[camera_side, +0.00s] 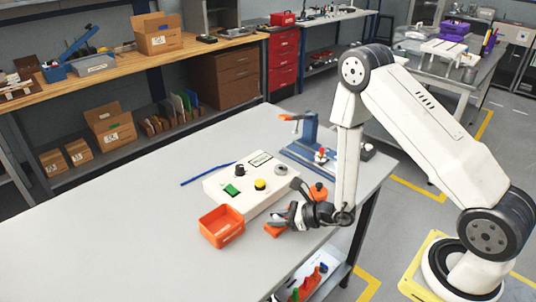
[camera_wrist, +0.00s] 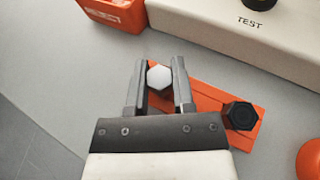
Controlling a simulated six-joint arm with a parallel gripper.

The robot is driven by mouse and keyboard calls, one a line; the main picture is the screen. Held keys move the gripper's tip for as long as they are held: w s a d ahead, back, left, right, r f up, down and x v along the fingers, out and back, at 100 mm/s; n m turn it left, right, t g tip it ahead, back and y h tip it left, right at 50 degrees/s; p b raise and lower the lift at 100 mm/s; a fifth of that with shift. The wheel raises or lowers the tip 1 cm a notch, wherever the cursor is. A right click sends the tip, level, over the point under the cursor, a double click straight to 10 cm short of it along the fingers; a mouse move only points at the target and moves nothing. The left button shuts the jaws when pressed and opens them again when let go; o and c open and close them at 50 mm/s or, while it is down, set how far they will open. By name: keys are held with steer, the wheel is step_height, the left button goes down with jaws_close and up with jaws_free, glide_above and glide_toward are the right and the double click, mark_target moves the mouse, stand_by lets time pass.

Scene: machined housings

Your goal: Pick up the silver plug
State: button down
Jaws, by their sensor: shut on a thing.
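The silver plug (camera_wrist: 159,76) is a pale hexagonal head between the two fingers of my gripper (camera_wrist: 159,88) in the wrist view. The fingers touch it on both sides and are shut on it. An orange plate (camera_wrist: 205,97) lies beneath it and carries a black hex plug (camera_wrist: 241,116) to the right. Whether the silver plug is clear of the plate I cannot tell. In the side view my gripper (camera_side: 283,217) is low over the table's front part, above the orange plate (camera_side: 274,230); the silver plug is not distinguishable there.
A white control box marked TEST (camera_wrist: 250,28), with buttons on top, stands just behind. An orange bin (camera_side: 222,226) is left of the gripper. A rounded orange object (camera_wrist: 309,160) sits close at the right. A blue fixture (camera_side: 309,140) stands farther back. The table's left is clear.

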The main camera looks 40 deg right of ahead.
mark_target(277, 216)
steer(key=shift+r, duration=4.9)
